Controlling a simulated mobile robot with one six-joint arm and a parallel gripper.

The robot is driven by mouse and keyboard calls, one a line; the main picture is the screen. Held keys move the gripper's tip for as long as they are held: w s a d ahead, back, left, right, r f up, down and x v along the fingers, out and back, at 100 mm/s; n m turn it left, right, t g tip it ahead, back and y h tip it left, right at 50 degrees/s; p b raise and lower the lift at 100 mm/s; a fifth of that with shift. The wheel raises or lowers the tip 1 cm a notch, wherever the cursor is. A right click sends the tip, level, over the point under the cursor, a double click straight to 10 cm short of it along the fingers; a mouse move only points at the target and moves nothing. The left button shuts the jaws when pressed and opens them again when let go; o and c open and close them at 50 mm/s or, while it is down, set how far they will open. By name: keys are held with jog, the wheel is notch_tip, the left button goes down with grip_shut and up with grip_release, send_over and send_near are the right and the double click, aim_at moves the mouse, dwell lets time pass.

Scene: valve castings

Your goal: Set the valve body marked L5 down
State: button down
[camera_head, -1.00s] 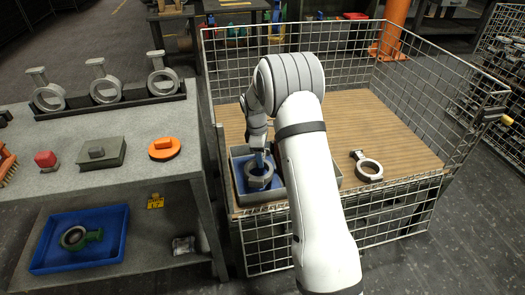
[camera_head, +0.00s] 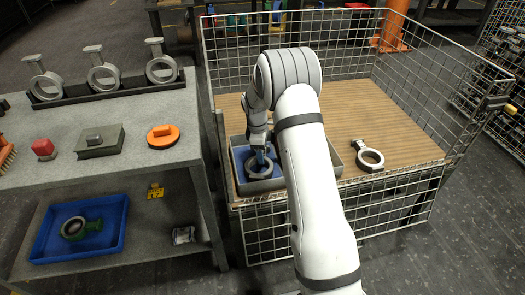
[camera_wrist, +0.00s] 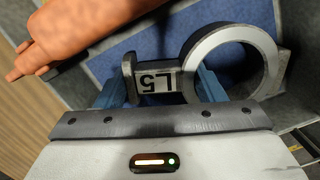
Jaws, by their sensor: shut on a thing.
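The valve body marked L5 (camera_wrist: 155,82) is a grey ring with a short neck and flange, its black-on-white label upside down in the wrist view. My gripper (camera_wrist: 163,88) is shut on its neck, with blue fingers on either side. In the head view the ring (camera_head: 258,170) lies nearly flat, low inside a grey tray (camera_head: 278,184) with a blue lining. I cannot tell whether it touches the tray floor. My arm hides part of the tray.
The tray stands in a wire-mesh cage (camera_head: 345,220) with a wooden floor. Another grey valve body (camera_head: 369,158) lies right of the tray. A salmon-orange object (camera_wrist: 75,35) is close to my gripper in the wrist view. A bench (camera_head: 100,175) stands left.

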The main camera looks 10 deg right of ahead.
jog(key=shift+f, duration=0.1)
jog(key=c, duration=0.7)
grip_release()
jog(key=o, duration=0.4)
jog(key=shift+o, duration=0.2)
jog(key=shift+s+f, duration=0.1)
jog(key=shift+f, duration=0.05)
jog(key=r, duration=0.2)
jog(key=r+p, duration=0.1)
jog(key=r, duration=0.2)
jog(key=a+r+p, duration=0.1)
jog(key=r, duration=0.2)
jog(key=shift+w, duration=0.25)
jog(key=shift+p, duration=0.3)
